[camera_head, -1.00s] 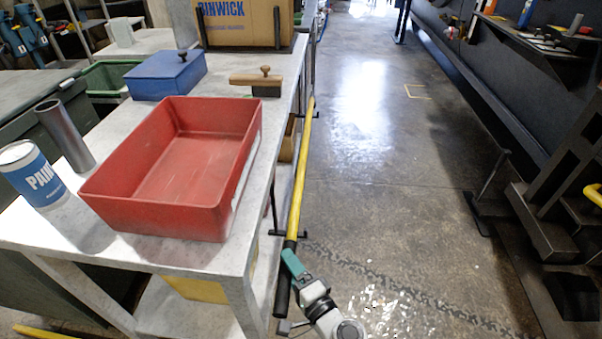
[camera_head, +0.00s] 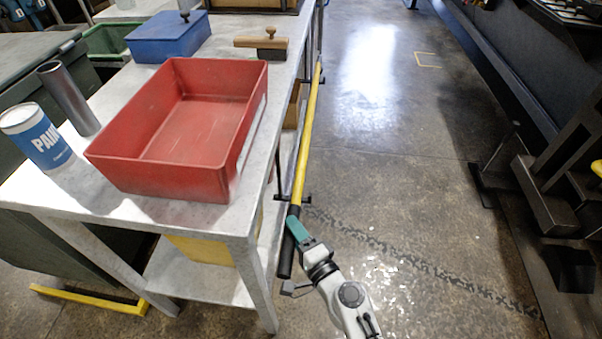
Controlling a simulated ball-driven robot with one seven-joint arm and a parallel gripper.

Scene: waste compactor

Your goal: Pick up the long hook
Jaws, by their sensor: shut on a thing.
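The long hook is a long yellow pole (camera_head: 308,130) with a black grip at its near end. It runs along the right side of the workbench, near bracket-like black supports (camera_head: 305,199). My gripper (camera_head: 293,217) is at the black grip section, just below the yellow part, and is shut on it. The teal fingers hide part of the grip. The far end of the pole is too small to make out, and I cannot tell whether the pole is clear of the supports.
The bench (camera_head: 235,222) holds a red tray (camera_head: 150,178), a paint can (camera_head: 40,140), a grey tube (camera_head: 70,100), a blue box (camera_head: 160,50) and a wooden-handled block (camera_head: 262,43). A dark metal stand (camera_head: 487,180) is on the right. The floor between is clear.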

